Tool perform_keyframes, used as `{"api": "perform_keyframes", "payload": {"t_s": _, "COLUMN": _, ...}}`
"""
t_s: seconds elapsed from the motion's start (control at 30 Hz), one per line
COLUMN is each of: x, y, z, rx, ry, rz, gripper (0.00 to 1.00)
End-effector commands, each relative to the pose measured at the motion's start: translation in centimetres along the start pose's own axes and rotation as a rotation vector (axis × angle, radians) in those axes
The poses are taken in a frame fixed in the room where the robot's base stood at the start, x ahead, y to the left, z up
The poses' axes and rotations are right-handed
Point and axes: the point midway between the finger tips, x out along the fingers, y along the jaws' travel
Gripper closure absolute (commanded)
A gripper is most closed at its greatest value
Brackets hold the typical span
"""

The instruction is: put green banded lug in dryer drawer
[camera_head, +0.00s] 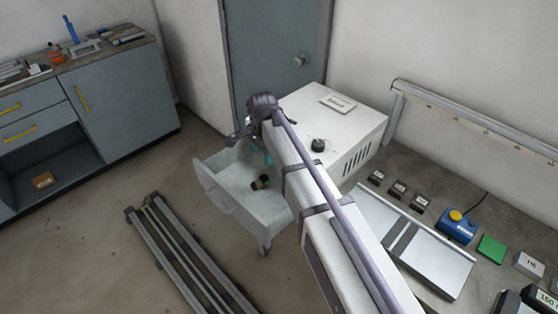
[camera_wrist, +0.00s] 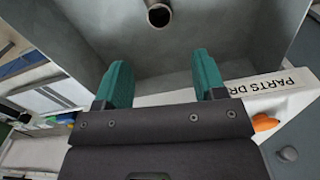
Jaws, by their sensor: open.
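The dryer drawer (camera_head: 222,190) is pulled out from the white dryer (camera_head: 345,115). A small dark lug with a hint of green (camera_head: 261,182) lies inside it on the drawer floor. In the wrist view the lug (camera_wrist: 159,13) shows at the top edge as a dark ring-ended piece, partly cut off, inside the grey drawer (camera_wrist: 230,40). My gripper (camera_wrist: 162,75) has its two teal fingers spread, with nothing between them. It is at the drawer, apart from the lug. In the head view my arm hides most of the gripper; a bit of teal shows (camera_head: 267,158).
The dryer has a dark knob (camera_head: 318,145) on it. A bench at the right holds a grey tray (camera_head: 435,262), a blue box with a yellow top (camera_head: 457,226), a green block (camera_head: 492,249) and several small dark blocks. Metal rails (camera_head: 185,255) lie on the floor. A cabinet (camera_head: 120,100) stands at left.

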Motion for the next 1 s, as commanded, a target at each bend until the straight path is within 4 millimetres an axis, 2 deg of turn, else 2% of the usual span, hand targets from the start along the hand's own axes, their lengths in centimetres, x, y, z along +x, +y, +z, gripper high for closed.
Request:
{"api": "perform_keyframes", "payload": {"t_s": 0.07, "x": 0.1, "y": 0.5, "z": -0.1, "rx": -0.012, "ry": 0.0, "rz": 0.0, "gripper": 0.36}}
{"api": "perform_keyframes", "payload": {"t_s": 0.13, "x": 0.1, "y": 3.1, "z": -0.8, "rx": -0.081, "ry": 0.001, "rz": 0.0, "gripper": 0.36}}
{"api": "perform_keyframes", "payload": {"t_s": 0.17, "x": 0.1, "y": 5.0, "z": -1.2, "rx": -0.134, "ry": 0.001, "rz": 0.0, "gripper": 0.36}}
{"api": "perform_keyframes", "payload": {"t_s": 0.27, "x": 0.1, "y": 13.2, "z": -2.7, "rx": -0.4, "ry": 0.002, "rz": 0.001, "gripper": 0.36}}
{"api": "perform_keyframes", "payload": {"t_s": 0.3, "x": 0.1, "y": 16.5, "z": -3.0, "rx": -0.519, "ry": 0.003, "rz": 0.001, "gripper": 0.36}}
{"api": "perform_keyframes", "payload": {"t_s": 0.33, "x": 0.1, "y": 18.7, "z": -3.2, "rx": -0.604, "ry": 0.003, "rz": 0.002, "gripper": 0.36}}
{"api": "perform_keyframes", "payload": {"t_s": 0.4, "x": 0.1, "y": 23.0, "z": -3.3, "rx": -0.78, "ry": 0.004, "rz": 0.002, "gripper": 0.36}}
{"api": "perform_keyframes", "payload": {"t_s": 0.47, "x": 0.1, "y": 25.2, "z": -3.2, "rx": -0.887, "ry": 0.005, "rz": 0.003, "gripper": 0.36}}
{"api": "perform_keyframes", "payload": {"t_s": 0.57, "x": 0.1, "y": 26.4, "z": -3.4, "rx": -0.969, "ry": 0.005, "rz": 0.003, "gripper": 0.36}}
{"api": "perform_keyframes", "payload": {"t_s": 1.0, "x": 0.1, "y": 26.1, "z": -3.5, "rx": -0.975, "ry": 0.005, "rz": 0.004, "gripper": 0.36}}
